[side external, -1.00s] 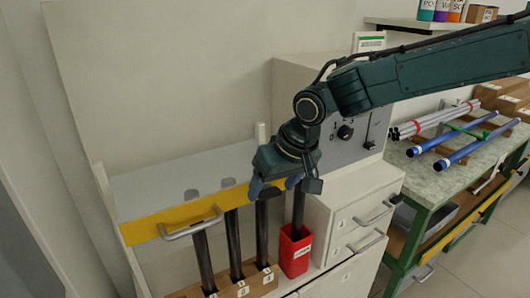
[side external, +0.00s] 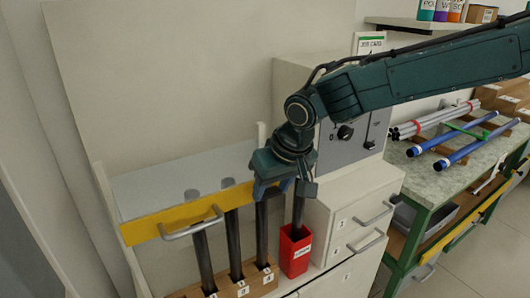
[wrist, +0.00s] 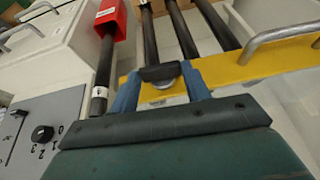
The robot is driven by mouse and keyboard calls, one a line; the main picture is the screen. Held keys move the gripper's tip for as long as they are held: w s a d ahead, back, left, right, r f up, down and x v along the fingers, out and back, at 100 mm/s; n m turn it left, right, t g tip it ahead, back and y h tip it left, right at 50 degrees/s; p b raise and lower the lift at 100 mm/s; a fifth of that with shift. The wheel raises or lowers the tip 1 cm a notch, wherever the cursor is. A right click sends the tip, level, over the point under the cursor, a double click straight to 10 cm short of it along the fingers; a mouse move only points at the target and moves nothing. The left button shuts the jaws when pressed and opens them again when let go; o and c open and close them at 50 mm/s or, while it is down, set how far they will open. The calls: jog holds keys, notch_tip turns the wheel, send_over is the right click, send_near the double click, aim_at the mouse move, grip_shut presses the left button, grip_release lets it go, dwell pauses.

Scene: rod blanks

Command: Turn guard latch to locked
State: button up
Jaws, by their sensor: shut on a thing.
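The guard is a clear panel with a yellow bar (side external: 150,228) and a grey handle (side external: 190,230), standing in front of the dark rods. The guard latch (wrist: 158,72), a dark block with a round metal pivot beside it, sits on the yellow bar in the wrist view. My gripper (wrist: 160,92) has a blue finger on each side of the latch and is shut on it. In the side view my gripper (side external: 272,188) is at the right end of the bar, and its body hides the latch there.
Black rods (side external: 234,245) stand in a numbered wooden block (side external: 240,286) behind the guard. One rod leans in a red box (side external: 295,250) just right of my gripper. White drawers (side external: 345,225) and a grey control panel (side external: 350,140) are close on the right.

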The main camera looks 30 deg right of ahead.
jog(key=shift+h, duration=0.3)
jog(key=o, duration=1)
jog(key=shift+a+r, duration=0.1)
jog(key=v, duration=1.3)
jog(key=shift+r, duration=0.3)
jog(key=shift+s, duration=0.1)
